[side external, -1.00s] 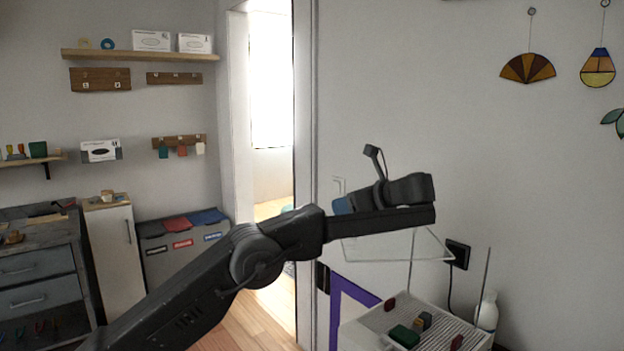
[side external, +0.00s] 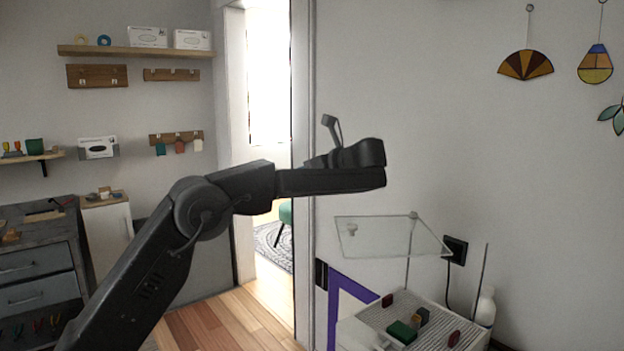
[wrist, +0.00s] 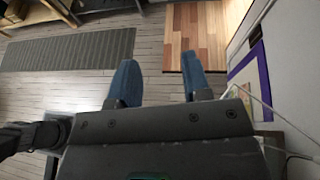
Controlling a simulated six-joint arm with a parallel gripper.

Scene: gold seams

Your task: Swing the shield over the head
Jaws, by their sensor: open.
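The shield (side external: 385,238) is a clear, nearly level panel on a thin upright post, above a white machine with a ribbed top (side external: 372,318). Small coloured pieces, among them a green block (side external: 402,332), sit on that top below the shield. I cannot tell which part there is the head. My gripper (wrist: 158,82) is open and empty, its two blue fingers wide apart in the wrist view. In the side view it is above and left of the shield, clear of it, and its fingers are mostly hidden.
A white bottle (side external: 486,307) and a thin rod stand right of the machine. A black wall socket (side external: 455,250) is behind it. A purple-bordered panel (side external: 343,297) is at its left, beside the doorway. Wooden floor (side external: 215,318) is open on the left.

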